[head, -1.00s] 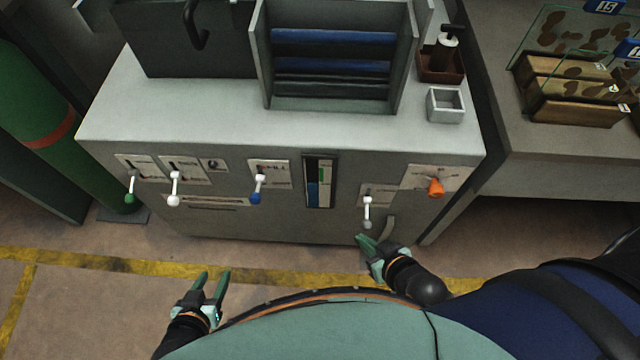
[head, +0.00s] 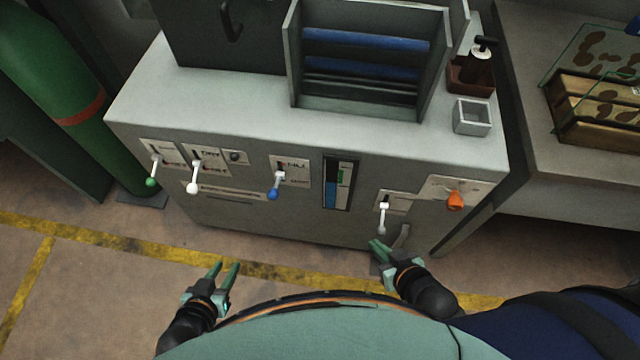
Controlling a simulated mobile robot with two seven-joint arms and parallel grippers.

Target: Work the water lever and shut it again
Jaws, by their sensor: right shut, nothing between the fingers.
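A lever with a blue knob (head: 272,194) hangs from a labelled plate on the front of the grey cabinet, slanting down and slightly left. My left gripper (head: 225,267) is open and empty, below and to the left of the blue knob and apart from the cabinet.
A green-knobbed lever (head: 151,181) and another white-knobbed lever (head: 193,187) are on the left of the panel. An orange knob (head: 456,200) is on the right. A green cylinder (head: 85,120) stands left of the cabinet. The floor in front (head: 110,285) is clear.

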